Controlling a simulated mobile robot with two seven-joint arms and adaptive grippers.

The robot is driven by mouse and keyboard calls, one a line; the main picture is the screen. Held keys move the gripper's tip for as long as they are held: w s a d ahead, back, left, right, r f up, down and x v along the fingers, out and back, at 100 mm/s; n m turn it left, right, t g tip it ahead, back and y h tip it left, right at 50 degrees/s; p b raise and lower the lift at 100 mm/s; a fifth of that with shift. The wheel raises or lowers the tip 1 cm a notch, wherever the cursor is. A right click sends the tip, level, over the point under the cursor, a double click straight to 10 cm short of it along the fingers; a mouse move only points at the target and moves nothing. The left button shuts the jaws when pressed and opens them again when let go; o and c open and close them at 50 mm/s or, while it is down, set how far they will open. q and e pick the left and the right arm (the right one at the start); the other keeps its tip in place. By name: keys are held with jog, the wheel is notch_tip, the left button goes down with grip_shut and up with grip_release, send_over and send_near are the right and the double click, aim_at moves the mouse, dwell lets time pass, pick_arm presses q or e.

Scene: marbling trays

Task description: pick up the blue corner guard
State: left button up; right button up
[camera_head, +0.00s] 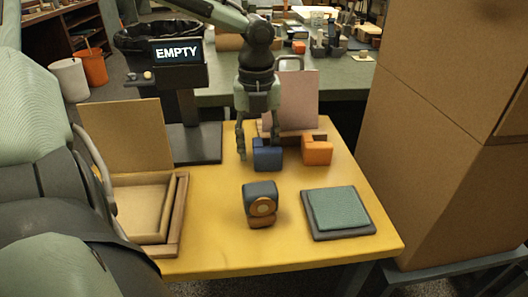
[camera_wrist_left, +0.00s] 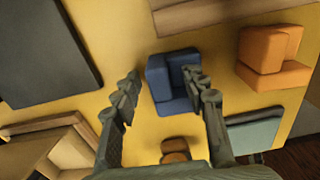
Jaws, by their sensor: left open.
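The blue corner guard (camera_head: 267,158) stands on the yellow table, left of an orange corner guard (camera_head: 317,151). My left gripper (camera_head: 258,146) is open, pointing down at the blue guard's back left side. In the left wrist view, the blue guard (camera_wrist_left: 160,72) shows beyond and between the spread fingers (camera_wrist_left: 162,84), nearer the right finger, which overlaps its right edge. I cannot tell whether that finger touches it. The orange guard (camera_wrist_left: 272,58) is farther right there. My right gripper is not in view.
A blue-grey and brown device (camera_head: 260,197) stands in front. A green pad on a dark tray (camera_head: 307,222) lies front right. A wooden box (camera_head: 178,215) is left, a sign reading EMPTY (camera_head: 178,52) behind. A pinkish board (camera_head: 290,98) stands at the back; large cardboard boxes (camera_head: 440,110) are right.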

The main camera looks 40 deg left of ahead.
pick_arm(q)
jog(key=c, duration=1)
jog(key=shift+r, duration=0.15)
